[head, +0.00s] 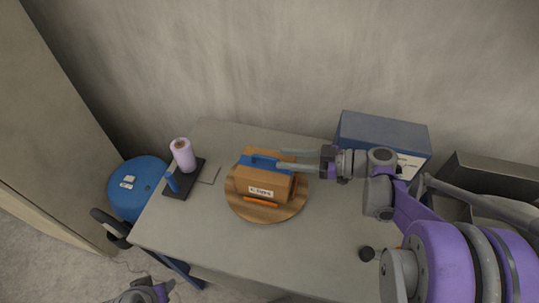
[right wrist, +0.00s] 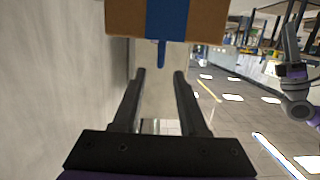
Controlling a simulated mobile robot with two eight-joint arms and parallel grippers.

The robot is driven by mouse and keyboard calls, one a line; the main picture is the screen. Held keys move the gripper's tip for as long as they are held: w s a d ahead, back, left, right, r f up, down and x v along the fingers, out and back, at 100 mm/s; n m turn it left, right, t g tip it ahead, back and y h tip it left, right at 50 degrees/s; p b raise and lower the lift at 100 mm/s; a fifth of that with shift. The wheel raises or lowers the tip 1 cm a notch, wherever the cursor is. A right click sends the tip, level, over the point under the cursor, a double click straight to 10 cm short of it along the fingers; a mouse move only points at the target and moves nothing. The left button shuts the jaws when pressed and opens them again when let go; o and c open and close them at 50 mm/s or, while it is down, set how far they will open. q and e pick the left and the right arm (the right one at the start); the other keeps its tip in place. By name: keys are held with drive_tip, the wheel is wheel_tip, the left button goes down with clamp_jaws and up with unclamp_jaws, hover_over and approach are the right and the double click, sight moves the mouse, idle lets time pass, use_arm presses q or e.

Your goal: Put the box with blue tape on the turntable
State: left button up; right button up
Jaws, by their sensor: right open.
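The brown box (head: 265,182) with a strip of blue tape (head: 258,161) over its top stands on the round wooden turntable (head: 246,212). My right gripper (head: 281,160) reaches in from the right, its open fingers at the box's upper right side. In the right wrist view, the box (right wrist: 125,18) and its blue tape (right wrist: 167,18) show at the top edge, beyond the open, empty fingers (right wrist: 158,78). A loose tape end hangs below the box there. My left gripper (head: 140,293) is low at the bottom left, away from the box; its fingers are unclear.
A black tray (head: 186,190) with a pale lilac roll (head: 183,155) and a small blue object (head: 172,181) is at the table's left. An orange item (head: 260,202) lies at the turntable's front. A blue-topped box (head: 383,133) stands behind my right arm. The front table (head: 210,250) is clear.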

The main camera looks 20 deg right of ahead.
drive_tip(key=v, duration=0.2)
drive_tip(key=shift+s+d, duration=0.15)
drive_tip(key=shift+d, duration=0.1)
